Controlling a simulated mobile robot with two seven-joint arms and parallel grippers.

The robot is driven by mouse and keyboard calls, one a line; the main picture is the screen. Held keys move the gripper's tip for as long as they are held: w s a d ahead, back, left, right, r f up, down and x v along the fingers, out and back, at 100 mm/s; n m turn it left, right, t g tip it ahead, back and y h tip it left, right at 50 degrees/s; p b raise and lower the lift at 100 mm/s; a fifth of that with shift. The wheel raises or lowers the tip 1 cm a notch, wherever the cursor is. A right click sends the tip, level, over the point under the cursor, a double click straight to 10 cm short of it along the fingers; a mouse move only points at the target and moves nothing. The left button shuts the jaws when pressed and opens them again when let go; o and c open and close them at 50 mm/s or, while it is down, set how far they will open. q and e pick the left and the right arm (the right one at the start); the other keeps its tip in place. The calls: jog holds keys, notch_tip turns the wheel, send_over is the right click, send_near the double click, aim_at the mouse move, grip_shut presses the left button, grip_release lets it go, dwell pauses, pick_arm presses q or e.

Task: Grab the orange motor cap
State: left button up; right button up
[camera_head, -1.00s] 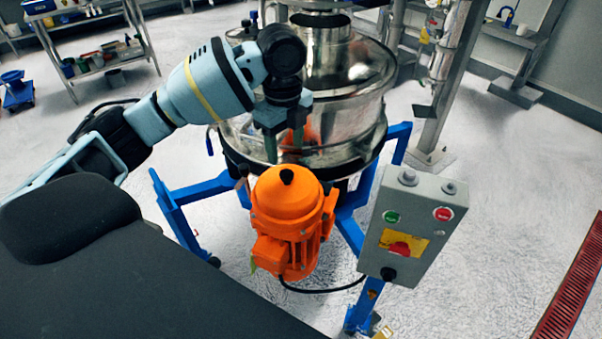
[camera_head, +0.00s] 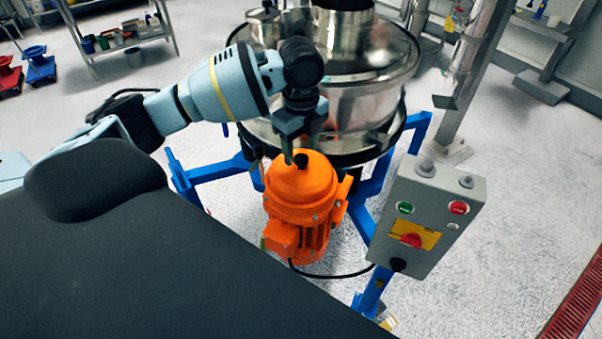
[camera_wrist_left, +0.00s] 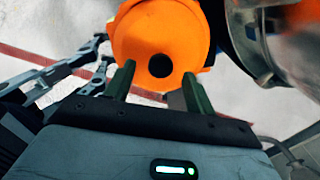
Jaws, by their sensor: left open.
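The orange motor cap (camera_head: 305,184) is the dome on top of the orange motor, with a small black knob (camera_head: 301,160) at its top. My left gripper (camera_head: 301,152) is open at the top of the cap, its fingers pointing down. In the left wrist view, the orange cap (camera_wrist_left: 143,32) fills the top middle. The black knob (camera_wrist_left: 159,65) shows between the two green fingertips of the left gripper (camera_wrist_left: 153,78). I cannot tell whether the fingers touch the cap. My right gripper is in neither view.
The steel sifter drum (camera_head: 365,105) stands right behind the motor on a blue frame (camera_head: 215,171). A grey control box (camera_head: 427,215) with buttons stands to the right. A black cable (camera_head: 335,275) runs between motor and box. Open floor lies further right.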

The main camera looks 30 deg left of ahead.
pick_arm(q)
notch_tip(320, 180, down, 2)
grip_shut()
dwell(0.5)
